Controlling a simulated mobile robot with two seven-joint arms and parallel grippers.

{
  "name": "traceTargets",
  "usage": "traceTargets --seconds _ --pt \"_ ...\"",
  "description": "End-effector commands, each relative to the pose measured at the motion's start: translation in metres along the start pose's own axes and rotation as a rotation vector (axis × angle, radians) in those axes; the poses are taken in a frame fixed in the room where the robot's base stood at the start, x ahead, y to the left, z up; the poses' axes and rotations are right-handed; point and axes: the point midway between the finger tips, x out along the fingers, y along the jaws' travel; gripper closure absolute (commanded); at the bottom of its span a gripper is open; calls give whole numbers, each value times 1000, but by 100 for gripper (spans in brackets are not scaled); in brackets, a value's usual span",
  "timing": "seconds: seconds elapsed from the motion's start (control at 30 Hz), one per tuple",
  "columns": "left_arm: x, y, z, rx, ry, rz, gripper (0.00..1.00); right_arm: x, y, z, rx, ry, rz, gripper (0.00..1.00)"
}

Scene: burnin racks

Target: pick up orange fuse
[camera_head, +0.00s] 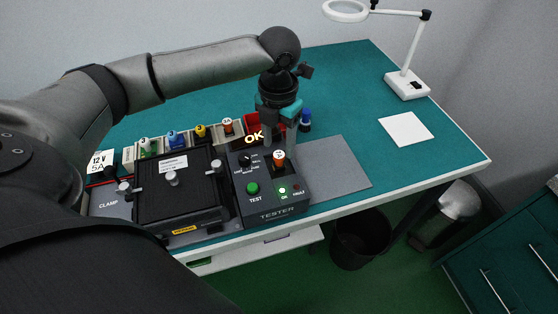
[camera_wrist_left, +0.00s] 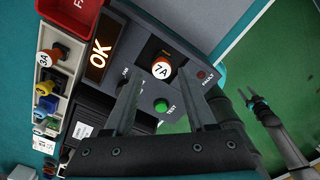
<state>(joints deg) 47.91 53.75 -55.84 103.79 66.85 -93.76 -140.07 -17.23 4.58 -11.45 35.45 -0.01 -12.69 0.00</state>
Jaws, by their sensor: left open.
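An orange fuse (camera_head: 279,156) with a white cap stands upright in the socket of the black tester (camera_head: 284,209). In the left wrist view the fuse (camera_wrist_left: 161,68) reads 7A. My left gripper (camera_head: 279,141) is open and points down just above it. In the left wrist view the left fingers (camera_wrist_left: 160,88) are spread apart with the fuse showing beyond and between them. Whether they touch it cannot be told. A second orange fuse (camera_head: 227,124), marked 3A, stands in the fuse row. My right gripper (camera_wrist_left: 257,104) shows small at the right of the left wrist view, its jaws unclear.
The tester's OK sign (camera_head: 254,138) and green lamp (camera_head: 283,191) are lit. A black clamp box (camera_head: 178,192) stands left of the tester. A red bin (camera_wrist_left: 68,12) and a blue piece (camera_head: 305,118) are behind it. A grey mat (camera_head: 337,166) to the right is clear.

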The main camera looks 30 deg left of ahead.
Motion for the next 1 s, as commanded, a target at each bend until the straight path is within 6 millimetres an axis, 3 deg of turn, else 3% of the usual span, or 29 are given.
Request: traceTargets --seconds 0.17,0.43,0.7,1.0 --pt "10 -1 0 0 1 -1 44 2 0 -4 0 8 0 50" --pt "50 -2 -2 0 2 0 44 8 0 -3 0 8 0 50" --pt "54 -2 -2 1 -1 0 44 8 0 -3 0 7 0 50" --pt "53 -2 -2 0 -1 0 77 8 0 -2 0 6 0 50"
